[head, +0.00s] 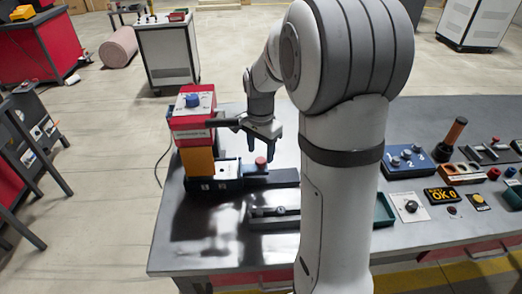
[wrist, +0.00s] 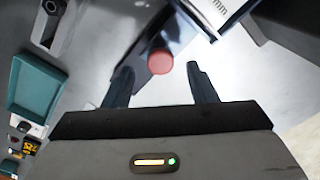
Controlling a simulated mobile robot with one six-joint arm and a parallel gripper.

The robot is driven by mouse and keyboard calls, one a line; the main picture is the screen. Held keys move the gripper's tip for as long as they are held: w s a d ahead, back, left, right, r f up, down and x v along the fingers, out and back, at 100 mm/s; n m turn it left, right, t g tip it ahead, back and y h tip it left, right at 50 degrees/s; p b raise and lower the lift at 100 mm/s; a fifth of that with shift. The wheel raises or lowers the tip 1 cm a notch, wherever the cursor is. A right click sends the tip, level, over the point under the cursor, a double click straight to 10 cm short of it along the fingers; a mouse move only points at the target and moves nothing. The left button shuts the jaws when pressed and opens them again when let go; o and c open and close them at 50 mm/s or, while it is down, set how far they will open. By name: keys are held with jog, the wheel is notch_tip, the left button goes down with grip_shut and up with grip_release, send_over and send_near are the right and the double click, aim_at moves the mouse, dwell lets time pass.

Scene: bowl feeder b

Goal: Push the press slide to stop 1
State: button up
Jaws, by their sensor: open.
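The press (head: 197,155) stands at the left end of the table, with a red top and an orange-yellow column. A dark blue base with a rail (head: 270,177) runs right from its foot. The slide's round red knob (head: 261,162) stands on this rail, right of the column. My gripper (head: 264,150) points down over the knob, fingers apart. In the wrist view the red knob (wrist: 160,62) shows between the fingertips of my gripper (wrist: 159,70), with no clear contact. Small white marks on the base's front are too small to read.
A dark block with a slot (head: 272,214) lies in front of the rail. A teal tray (wrist: 36,88) lies to the left in the wrist view. A numbered blue panel (head: 408,160) and an OK display (head: 441,195) sit right of my arm. The table's front left is clear.

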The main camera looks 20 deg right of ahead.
notch_tip(320, 180, up, 5)
jog(key=p, duration=0.3)
jog(key=shift+s+r, duration=0.2)
jog(key=shift+r, duration=0.1)
jog(key=shift+w+f, duration=0.2)
jog(key=shift+w, duration=0.05)
jog(key=shift+s, duration=0.15)
